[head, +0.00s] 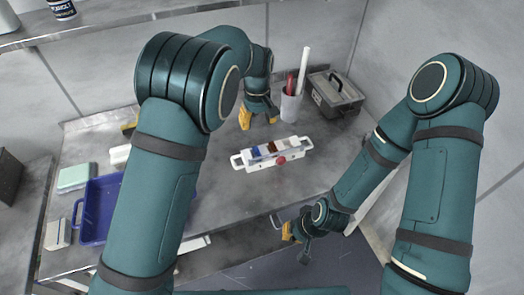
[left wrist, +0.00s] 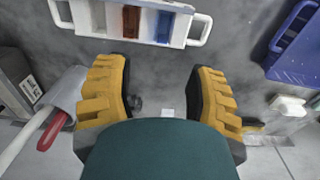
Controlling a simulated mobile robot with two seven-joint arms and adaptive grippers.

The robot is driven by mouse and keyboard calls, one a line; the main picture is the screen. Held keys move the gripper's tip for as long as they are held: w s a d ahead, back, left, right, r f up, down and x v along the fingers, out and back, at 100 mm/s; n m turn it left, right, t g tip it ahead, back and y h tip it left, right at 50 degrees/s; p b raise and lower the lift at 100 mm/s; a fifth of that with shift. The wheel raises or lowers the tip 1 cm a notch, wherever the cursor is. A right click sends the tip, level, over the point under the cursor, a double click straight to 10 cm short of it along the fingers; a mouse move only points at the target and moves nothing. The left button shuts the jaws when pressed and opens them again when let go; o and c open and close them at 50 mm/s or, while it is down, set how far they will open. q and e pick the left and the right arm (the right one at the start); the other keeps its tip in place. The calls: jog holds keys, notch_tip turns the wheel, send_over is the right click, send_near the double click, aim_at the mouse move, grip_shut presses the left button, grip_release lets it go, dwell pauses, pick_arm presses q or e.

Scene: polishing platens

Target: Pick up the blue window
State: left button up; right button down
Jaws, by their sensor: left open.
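The blue window (head: 257,152) sits in a white holder (head: 239,160) with a handle at each end, on the grey bench. In the left wrist view the blue window (left wrist: 165,27) shows near the top edge, beside a brown piece and pale pieces in the holder (left wrist: 178,33). My left gripper (head: 259,118) is behind the holder, fingers pointing down, open and empty. In the left wrist view its two yellow fingers (left wrist: 160,66) are apart, with the holder beyond them. My right gripper (head: 294,236) is low by the bench's front edge; its opening is unclear.
A grey cup (head: 291,107) with a red-handled tool and a white rod stands behind the holder. A dark toolbox (head: 335,97) is at the back right. A blue tray (head: 101,209) and a pale green block (head: 76,177) lie left. Bare bench lies around the holder.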

pick_arm(q)
jog(key=b, duration=0.2)
send_over(257, 152)
jog(key=f, duration=0.8)
jog(key=shift+w+d+f, duration=0.2)
jog(key=shift+w+d, duration=0.05)
jog(key=shift+w, duration=0.05)
jog(key=f, duration=0.3)
jog(key=f+b, duration=0.1)
jog(key=f, duration=0.1)
jog(key=shift+s+a, duration=0.3)
jog(key=shift+f, duration=0.1)
grip_shut()
